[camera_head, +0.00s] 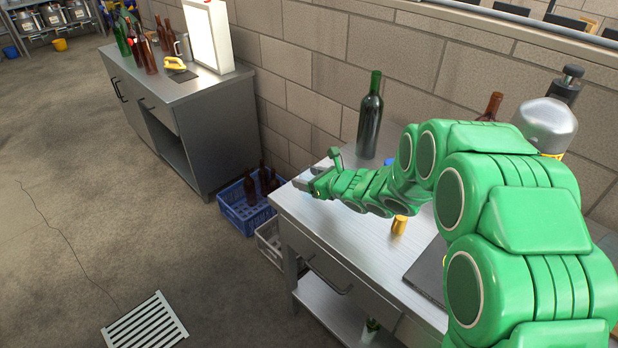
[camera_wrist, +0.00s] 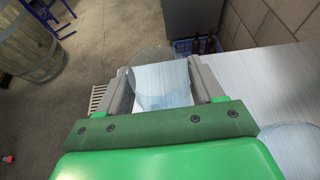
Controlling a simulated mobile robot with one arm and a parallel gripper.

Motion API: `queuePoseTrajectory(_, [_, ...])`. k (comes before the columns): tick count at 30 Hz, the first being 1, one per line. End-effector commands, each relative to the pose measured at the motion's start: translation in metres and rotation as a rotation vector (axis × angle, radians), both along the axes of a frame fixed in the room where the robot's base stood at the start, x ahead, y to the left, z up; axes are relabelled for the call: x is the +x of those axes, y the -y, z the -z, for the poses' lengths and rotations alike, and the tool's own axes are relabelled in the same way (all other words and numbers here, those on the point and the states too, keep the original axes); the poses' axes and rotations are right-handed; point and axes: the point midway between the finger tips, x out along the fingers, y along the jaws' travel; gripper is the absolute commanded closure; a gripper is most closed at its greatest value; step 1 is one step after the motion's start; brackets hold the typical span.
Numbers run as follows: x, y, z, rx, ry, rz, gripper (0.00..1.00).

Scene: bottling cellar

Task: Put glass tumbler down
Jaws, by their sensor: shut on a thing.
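My gripper (camera_head: 313,184) is over the far left corner of the metal table (camera_head: 342,241). In the wrist view my gripper (camera_wrist: 163,88) has its two grey fingers on either side of a clear glass tumbler (camera_wrist: 162,84) and is shut on it. The tumbler overlaps the table's corner in that view; I cannot tell whether its base touches the top. In the head view the tumbler is hardly visible at the fingers.
A dark green bottle (camera_head: 370,116) stands behind my gripper. A small golden-yellow item (camera_head: 399,225) stands on the tabletop. A blue crate (camera_head: 241,214) with brown bottles is on the floor beyond the table's left end. Another round glass thing (camera_wrist: 288,142) shows at the wrist view's right.

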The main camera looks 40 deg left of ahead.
Motion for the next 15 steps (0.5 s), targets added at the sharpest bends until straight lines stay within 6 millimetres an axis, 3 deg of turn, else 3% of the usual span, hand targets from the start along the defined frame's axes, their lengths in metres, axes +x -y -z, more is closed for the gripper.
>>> queuePoseTrajectory(2, [-0.0001,-0.0001,0.0018,0.000,-0.001,0.000,0.71])
queuePoseTrajectory(3, [0.0000,-0.0001,0.0014,0.000,-0.001,0.000,0.27])
queuePoseTrajectory(4, [0.0000,-0.0001,0.0013,0.000,-0.001,0.000,0.23])
queuePoseTrajectory(15, [0.0000,0.0001,-0.0003,0.000,0.001,0.000,0.22])
